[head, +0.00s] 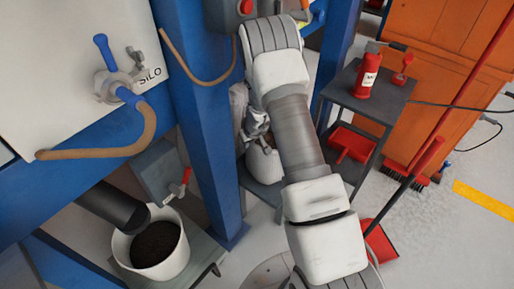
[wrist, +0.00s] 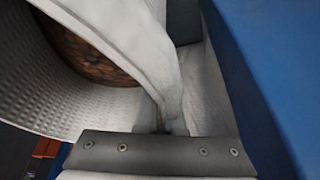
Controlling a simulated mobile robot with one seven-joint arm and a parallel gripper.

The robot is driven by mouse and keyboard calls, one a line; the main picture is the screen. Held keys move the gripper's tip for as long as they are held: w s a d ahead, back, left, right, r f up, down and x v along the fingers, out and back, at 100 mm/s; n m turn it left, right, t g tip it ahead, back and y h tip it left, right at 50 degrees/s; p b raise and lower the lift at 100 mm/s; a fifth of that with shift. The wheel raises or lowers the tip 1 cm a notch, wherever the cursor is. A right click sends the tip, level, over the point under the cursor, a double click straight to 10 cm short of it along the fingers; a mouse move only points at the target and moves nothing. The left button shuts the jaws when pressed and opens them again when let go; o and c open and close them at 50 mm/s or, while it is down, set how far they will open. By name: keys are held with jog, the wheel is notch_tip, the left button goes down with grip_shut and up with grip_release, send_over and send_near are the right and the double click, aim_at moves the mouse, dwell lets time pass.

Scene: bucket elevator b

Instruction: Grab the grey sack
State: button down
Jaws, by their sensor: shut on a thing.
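The grey sack (wrist: 135,45) shows in the wrist view as pale, creased cloth running from the top left down to my gripper (wrist: 163,122). My gripper is shut on a fold of this cloth. Most of the sack's shape is cut off or hidden in that view. In the head view my arm reaches away past the blue post, and my gripper (head: 256,124) is partly hidden behind the arm. Below it a pale rounded thing (head: 264,164) stands on a dark surface; I cannot tell whether it is part of the sack.
A blue post (head: 205,130) stands close left of my arm. A white bucket (head: 186,250) of dark material sits under a black spout (head: 113,207). Right of my arm is a dark shelf trolley (head: 375,100) with a red extinguisher (head: 366,78).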

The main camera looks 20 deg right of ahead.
jog(key=shift+w+a+r, duration=0.1)
jog(key=shift+a+r, duration=0.1)
